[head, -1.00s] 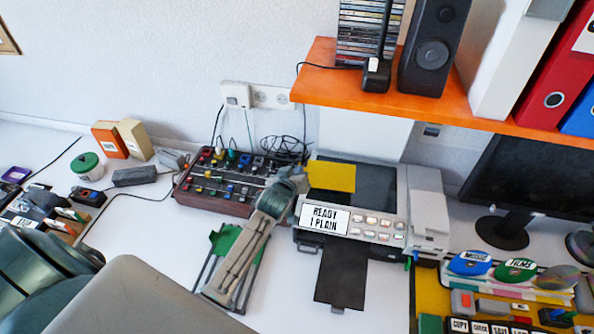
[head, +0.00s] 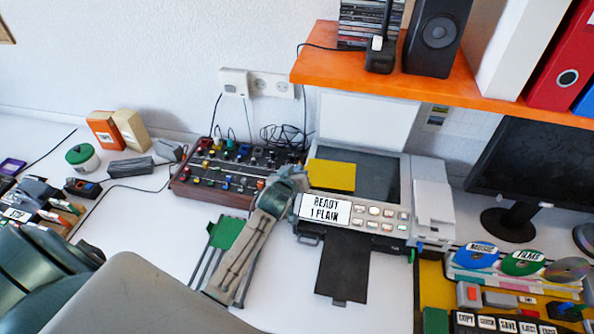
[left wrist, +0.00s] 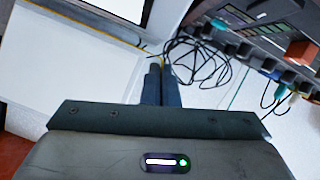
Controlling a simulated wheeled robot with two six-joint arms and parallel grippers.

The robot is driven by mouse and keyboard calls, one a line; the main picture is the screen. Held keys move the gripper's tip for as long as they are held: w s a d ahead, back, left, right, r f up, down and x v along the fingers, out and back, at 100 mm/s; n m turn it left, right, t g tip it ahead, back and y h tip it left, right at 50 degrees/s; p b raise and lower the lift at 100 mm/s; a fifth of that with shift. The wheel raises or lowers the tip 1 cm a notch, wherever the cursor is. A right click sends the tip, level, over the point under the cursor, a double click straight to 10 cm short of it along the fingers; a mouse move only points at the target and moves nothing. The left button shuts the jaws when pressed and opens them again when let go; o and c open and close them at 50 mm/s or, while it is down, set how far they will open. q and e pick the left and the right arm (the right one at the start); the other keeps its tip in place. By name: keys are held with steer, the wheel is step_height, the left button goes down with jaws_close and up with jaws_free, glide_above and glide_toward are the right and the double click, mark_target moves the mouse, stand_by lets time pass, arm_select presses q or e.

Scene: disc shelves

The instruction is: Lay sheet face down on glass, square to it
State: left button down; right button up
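A yellow sheet (head: 331,175) shows over the left part of the dark scanner glass (head: 378,172). Its edges look roughly in line with the glass. I cannot tell whether it touches the glass or is just above it. My left gripper (head: 298,181) is at the sheet's left edge and looks shut on it. In the left wrist view the fingers (left wrist: 161,72) are close together, with the sheet's thin yellow edge (left wrist: 112,39) running up to them. The machine's white lid (head: 364,124) stands open behind the glass. My right gripper is not in view.
The control panel (head: 360,215) reads "READY 1 PLAIN"; a dark tray (head: 342,268) sticks out below. A knobbed mixer box (head: 215,180) stands left of the machine. A green item (head: 226,231) lies partly under my left arm. An orange shelf (head: 430,90) overhangs behind.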

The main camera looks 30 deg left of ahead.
arm_select(q)
steer(key=shift+f, duration=0.4)
steer(key=c, duration=1.6)
jaws_free()
steer(key=shift+s, duration=0.1)
steer(key=shift+b+v, duration=1.45)
steer(key=shift+v, duration=3.9)
